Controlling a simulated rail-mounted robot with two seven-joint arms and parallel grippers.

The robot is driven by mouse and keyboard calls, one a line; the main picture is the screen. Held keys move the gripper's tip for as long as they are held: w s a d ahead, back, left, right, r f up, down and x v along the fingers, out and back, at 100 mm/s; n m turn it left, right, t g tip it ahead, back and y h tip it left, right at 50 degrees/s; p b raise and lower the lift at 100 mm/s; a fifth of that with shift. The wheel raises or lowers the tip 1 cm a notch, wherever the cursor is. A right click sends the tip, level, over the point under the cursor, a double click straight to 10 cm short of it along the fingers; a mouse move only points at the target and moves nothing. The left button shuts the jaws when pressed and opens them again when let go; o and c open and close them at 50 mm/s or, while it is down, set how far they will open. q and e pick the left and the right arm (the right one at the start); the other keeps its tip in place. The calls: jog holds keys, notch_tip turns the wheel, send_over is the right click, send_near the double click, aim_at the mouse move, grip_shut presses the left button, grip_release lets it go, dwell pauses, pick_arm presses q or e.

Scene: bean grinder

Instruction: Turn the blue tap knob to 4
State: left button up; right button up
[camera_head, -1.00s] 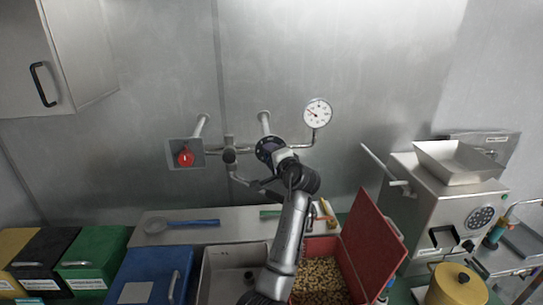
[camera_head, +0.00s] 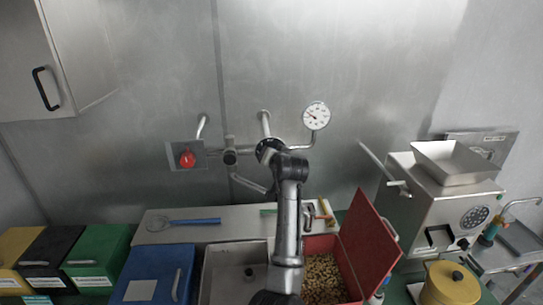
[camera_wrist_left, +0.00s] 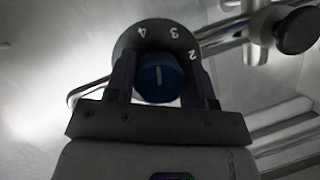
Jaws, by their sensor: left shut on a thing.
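The blue tap knob (camera_wrist_left: 159,76) shows in the left wrist view, with a white pointer line on its face. It sits on a black dial (camera_wrist_left: 126,45) whose marks 4, 3 and 2 appear upside down along the far edge. The line points at the stretch between 4 and 3. My left gripper (camera_wrist_left: 162,84) is shut on the knob, one finger on each side. In the head view my left gripper (camera_head: 272,155) is at the dial (camera_head: 265,145) on the wall pipework, and hides the knob. My right gripper is not in view.
A red knob (camera_head: 187,159) is on a wall plate to the left. A pressure gauge (camera_head: 316,115) stands right of the dial. Below are a shelf (camera_head: 240,215), a blue bin (camera_head: 150,275) and an open red-lidded box (camera_head: 372,245) of beans. A grinder (camera_head: 450,205) stands right.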

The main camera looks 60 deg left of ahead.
pick_arm(q)
jog(key=shift+n+t+h, duration=0.3)
jog(key=shift+n, duration=0.2)
dwell(0.4)
jog(key=o, duration=0.9)
jog(key=shift+v, duration=6.9)
